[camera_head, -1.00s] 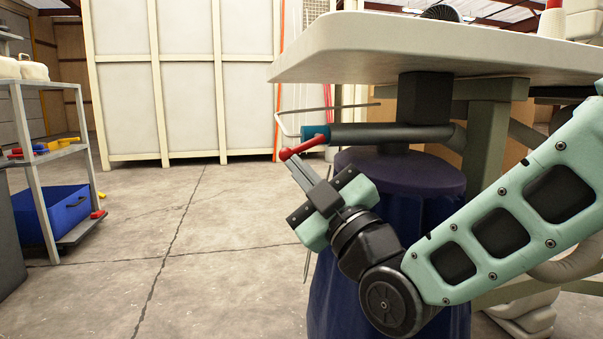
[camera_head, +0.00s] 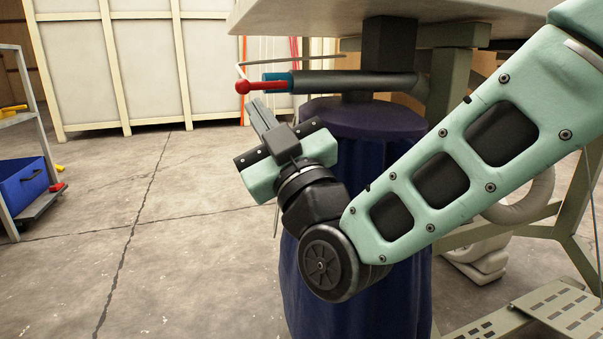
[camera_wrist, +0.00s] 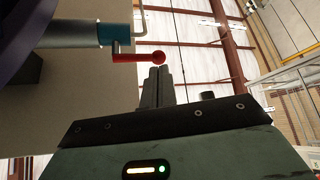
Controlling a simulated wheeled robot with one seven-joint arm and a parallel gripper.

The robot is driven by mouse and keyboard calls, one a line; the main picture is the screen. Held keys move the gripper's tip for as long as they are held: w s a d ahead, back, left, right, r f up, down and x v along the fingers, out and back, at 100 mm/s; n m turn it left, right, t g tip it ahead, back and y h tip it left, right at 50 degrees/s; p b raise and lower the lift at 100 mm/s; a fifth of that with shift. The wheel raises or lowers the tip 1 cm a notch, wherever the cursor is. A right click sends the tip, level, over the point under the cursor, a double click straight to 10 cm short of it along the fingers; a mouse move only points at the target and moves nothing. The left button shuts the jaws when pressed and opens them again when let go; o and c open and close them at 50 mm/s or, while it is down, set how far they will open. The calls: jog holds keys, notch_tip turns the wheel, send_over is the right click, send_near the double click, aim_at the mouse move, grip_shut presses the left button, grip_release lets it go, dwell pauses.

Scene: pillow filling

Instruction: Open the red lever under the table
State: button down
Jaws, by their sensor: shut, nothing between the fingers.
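The red lever (camera_head: 262,87) with its round knob sits on the blue collar (camera_head: 284,79) at the left end of a dark pipe (camera_head: 350,83) under the table (camera_head: 340,14). It points left, in line with the pipe. In the wrist view the red lever (camera_wrist: 140,58) and its knob show just beyond the fingertips. My gripper (camera_head: 257,103) is shut and empty, its fingers pointing up at the lever from just below. The tips (camera_wrist: 159,70) look very close to the knob; I cannot tell whether they touch.
A dark blue bag or drum (camera_head: 360,220) with a purple top (camera_head: 362,118) stands under the pipe, behind my arm. A shelf cart with a blue bin (camera_head: 22,180) stands at the left. The concrete floor between is clear.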

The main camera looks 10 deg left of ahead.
jog(key=s+d+f+m+g+h+p, duration=0.2)
jog(key=s+d+f+g+h+p, duration=0.5)
jog(key=d+f+g+h+p, duration=0.4)
jog(key=s+d+r+m+g+h+p, duration=0.25)
jog(key=s+d, duration=0.35)
jog(key=d, duration=0.3)
jog(key=s+d+r+m+g+h+p, duration=0.1)
jog(key=s+d+m+g+h+p, duration=0.25)
jog(key=s+d, duration=0.4)
notch_tip(320, 180, up, 37)
jog(key=w+d+p, duration=0.1)
jog(key=p, duration=3.6)
jog(key=shift+w+d+n, duration=0.25)
jog(key=shift+w+n, duration=0.15)
